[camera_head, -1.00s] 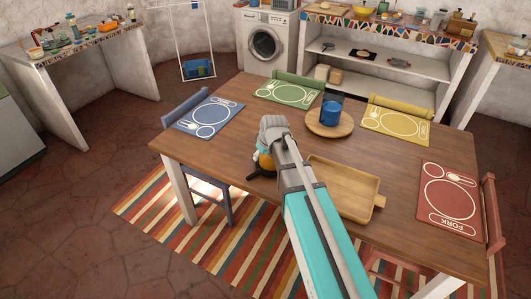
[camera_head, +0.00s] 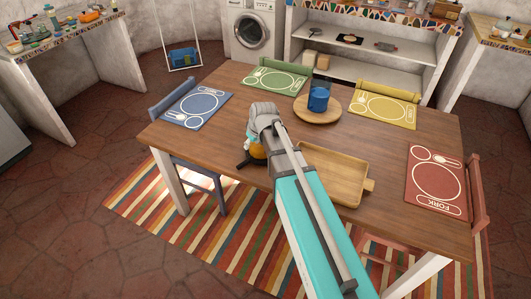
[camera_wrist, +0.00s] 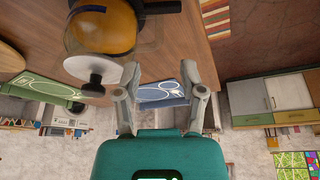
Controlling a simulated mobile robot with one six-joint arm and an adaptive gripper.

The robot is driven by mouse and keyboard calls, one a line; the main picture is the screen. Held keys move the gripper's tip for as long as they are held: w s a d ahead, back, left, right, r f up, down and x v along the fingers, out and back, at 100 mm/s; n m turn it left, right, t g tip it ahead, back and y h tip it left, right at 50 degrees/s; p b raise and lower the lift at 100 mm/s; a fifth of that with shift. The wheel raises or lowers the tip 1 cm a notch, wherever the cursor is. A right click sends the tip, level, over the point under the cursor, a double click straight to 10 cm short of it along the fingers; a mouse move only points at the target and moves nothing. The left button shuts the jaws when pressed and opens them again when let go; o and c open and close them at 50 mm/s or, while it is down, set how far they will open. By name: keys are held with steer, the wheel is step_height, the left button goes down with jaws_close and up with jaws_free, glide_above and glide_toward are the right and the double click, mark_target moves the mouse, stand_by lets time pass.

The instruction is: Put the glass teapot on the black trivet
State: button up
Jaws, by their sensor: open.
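The glass teapot (camera_head: 257,151), filled with amber liquid, stands near the front-left edge of the wooden table, partly hidden behind my arm. In the wrist view the teapot (camera_wrist: 103,25) is at the upper left, with its pale lid and dark knob towards the camera. My gripper (camera_wrist: 160,76) is open and empty, its fingers beside the teapot and not around it. A black piece shows low beside the teapot in the head view; I cannot tell whether it is the trivet or the teapot's handle.
A wooden tray (camera_head: 335,187) lies right of my arm. A blue cup (camera_head: 318,99) stands on a round wooden board (camera_head: 331,115). Blue (camera_head: 198,107), green (camera_head: 276,80), yellow (camera_head: 381,108) and red (camera_head: 436,181) placemats lie around the table. The table's middle left is clear.

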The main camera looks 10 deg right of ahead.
steer(key=s+d+m+g+h, duration=0.1)
steer(key=s+d+m+g, duration=0.1)
steer(key=s, duration=0.7)
steer(key=s+d+f+m+g+h, duration=0.1)
steer(key=s+d+m, duration=0.3)
steer(key=s, duration=0.4)
steer(key=shift+s+d+f+g, duration=0.15)
steer(key=shift+s+d+g, duration=0.25)
steer(key=shift+d+g, duration=0.15)
